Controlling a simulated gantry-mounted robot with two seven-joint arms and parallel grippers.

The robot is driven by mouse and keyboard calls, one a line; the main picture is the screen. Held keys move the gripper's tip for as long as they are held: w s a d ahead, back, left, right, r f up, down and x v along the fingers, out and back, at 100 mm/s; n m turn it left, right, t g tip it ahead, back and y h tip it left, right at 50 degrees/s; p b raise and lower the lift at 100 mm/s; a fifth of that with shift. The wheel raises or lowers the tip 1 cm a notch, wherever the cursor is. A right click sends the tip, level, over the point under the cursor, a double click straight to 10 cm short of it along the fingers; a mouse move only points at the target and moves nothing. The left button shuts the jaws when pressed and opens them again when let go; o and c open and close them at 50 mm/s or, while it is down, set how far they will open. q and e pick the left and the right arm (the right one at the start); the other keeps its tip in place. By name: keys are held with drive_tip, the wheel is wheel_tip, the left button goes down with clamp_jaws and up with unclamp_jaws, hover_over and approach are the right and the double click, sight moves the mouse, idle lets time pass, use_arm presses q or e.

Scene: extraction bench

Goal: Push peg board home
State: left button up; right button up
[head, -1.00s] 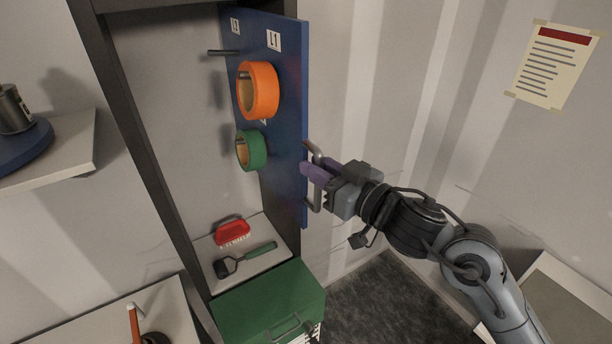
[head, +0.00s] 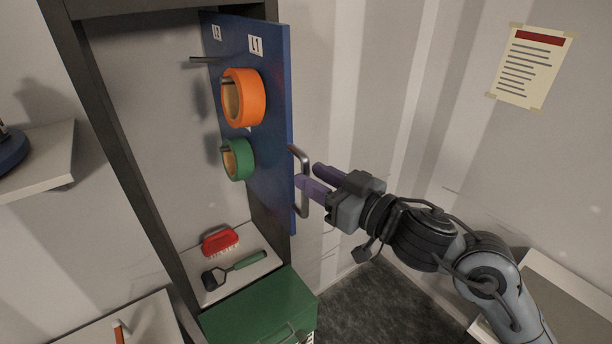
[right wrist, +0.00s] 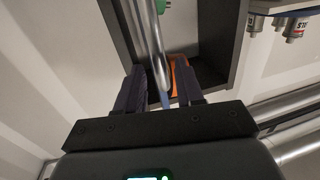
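The blue peg board (head: 262,190) stands upright, sticking partly out of the tall dark-framed cabinet (head: 120,140). An orange tape roll (head: 252,98) and a green tape roll (head: 243,160) hang on its face. A grey metal handle (head: 303,208) is on its outer edge. My right gripper (head: 314,177) is at the handle, its two purple fingers spread apart. In the right wrist view the handle bar (right wrist: 148,35) runs between the open fingers (right wrist: 162,88), with a gap visible on either side; contact cannot be told. My left gripper is out of view.
A red brush (head: 220,241) and a green-handled tool (head: 235,269) lie on the cabinet's low shelf, above a green box (head: 262,308). A shelf (head: 40,165) is at left. A notice (head: 532,65) is on the right wall.

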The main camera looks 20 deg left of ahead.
drive_tip(key=b+v, duration=0.2)
drive_tip(key=v, duration=0.5)
drive_tip(key=shift+d, duration=0.25)
drive_tip(key=shift+s, duration=0.1)
